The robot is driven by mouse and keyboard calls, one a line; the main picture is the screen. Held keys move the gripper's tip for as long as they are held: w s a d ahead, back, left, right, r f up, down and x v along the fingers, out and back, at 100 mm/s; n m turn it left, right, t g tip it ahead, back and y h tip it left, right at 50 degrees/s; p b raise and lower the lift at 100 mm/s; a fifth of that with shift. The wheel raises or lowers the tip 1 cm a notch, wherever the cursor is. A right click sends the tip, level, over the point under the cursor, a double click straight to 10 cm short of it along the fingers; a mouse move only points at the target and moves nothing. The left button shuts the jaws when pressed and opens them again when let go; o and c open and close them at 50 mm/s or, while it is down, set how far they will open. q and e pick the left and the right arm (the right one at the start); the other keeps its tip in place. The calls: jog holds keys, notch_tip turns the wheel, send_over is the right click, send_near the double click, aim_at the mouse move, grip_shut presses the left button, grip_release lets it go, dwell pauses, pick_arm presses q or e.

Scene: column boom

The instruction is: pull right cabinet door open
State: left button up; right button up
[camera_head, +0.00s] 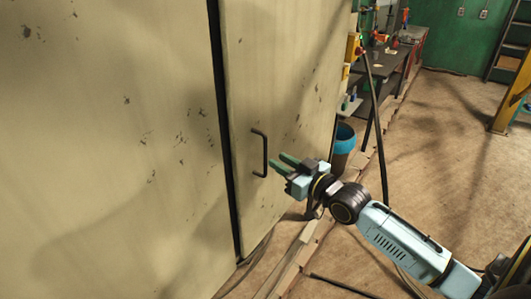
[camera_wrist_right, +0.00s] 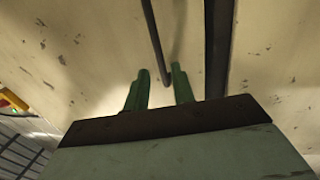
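The right cabinet door (camera_head: 285,70) is a worn cream panel with chipped paint. A dark vertical gap separates it from the left door (camera_head: 110,150). I cannot tell whether it is fully closed. Its black bar handle (camera_head: 265,153) stands upright near the gap. My right gripper (camera_head: 280,162) has green fingers spread apart, just right of the handle and pointing at it. In the right wrist view the handle (camera_wrist_right: 153,45) runs down to between the two open fingertips (camera_wrist_right: 159,78), and no grip on it shows. My left gripper is not in view.
A blue-rimmed bin (camera_head: 345,138) stands beyond the cabinet's right edge. A workbench (camera_head: 385,65) is farther back. Cables and a low ledge (camera_head: 300,255) run along the floor near the cabinet base. Open brown floor (camera_head: 450,150) lies to the right.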

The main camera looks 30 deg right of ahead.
send_over(266, 176)
jog(key=shift+w+d, duration=0.1)
jog(key=shift+w, duration=0.2)
grip_shut()
dwell(0.3)
